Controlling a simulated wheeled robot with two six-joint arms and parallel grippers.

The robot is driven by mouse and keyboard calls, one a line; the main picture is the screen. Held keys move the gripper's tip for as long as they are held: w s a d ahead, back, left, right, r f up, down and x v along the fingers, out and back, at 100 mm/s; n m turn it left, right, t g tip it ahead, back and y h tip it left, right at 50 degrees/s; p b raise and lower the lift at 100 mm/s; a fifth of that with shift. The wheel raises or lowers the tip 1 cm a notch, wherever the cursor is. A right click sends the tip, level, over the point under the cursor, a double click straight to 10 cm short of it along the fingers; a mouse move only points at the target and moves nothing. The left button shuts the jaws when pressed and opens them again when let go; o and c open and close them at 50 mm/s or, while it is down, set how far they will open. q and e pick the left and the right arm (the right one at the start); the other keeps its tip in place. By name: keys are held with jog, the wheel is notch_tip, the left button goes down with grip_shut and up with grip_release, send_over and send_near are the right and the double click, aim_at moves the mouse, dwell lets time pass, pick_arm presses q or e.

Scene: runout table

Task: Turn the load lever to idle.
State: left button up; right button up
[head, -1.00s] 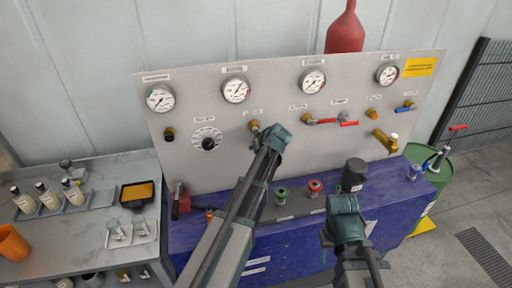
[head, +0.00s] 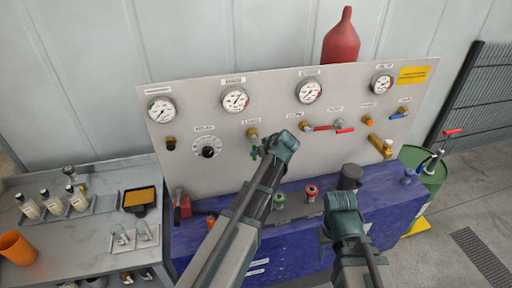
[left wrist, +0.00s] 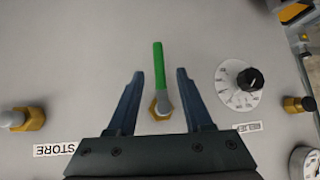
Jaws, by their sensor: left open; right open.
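The green-handled valve (left wrist: 158,65) is on the grey panel, its handle pointing up in the left wrist view. It stands between the two spread fingers of my left gripper (left wrist: 159,73), apart from both. In the head view the green handle (head: 255,152) is partly hidden beside my left wrist. I cannot tell from the small labels which handle is the load lever; a red-handled lever (head: 183,204) also stands at the panel's lower left. My right gripper (head: 342,205) is in front of the blue bench; its fingers are mostly hidden.
A side table (head: 85,240) with bottles stands left. A green drum (head: 430,170) stands right. The bench front is close to my arms.

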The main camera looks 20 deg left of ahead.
pick_arm(q)
jog(key=p+v, duration=0.3)
jog(key=v, duration=0.3)
jog(key=shift+s+d+r, duration=0.1)
jog(key=shift+d, duration=0.05)
jog(key=s+d+f+m+g+h+b, duration=0.2)
jog(key=s+d+f+m+b, duration=0.4)
jog(key=s+f, duration=0.5)
jog(key=s+d+f+m+g+h+b, duration=0.3)
jog(key=s+d+f+m+b, duration=0.3)
jog(key=s+d+f+b, duration=0.3)
jog(key=s+f+g+b, duration=0.1)
jog(key=s+f, duration=0.2)
jog(key=s, duration=0.2)
jog(key=shift+s+d+m, duration=0.25)
jog(key=shift+d+m, duration=0.15)
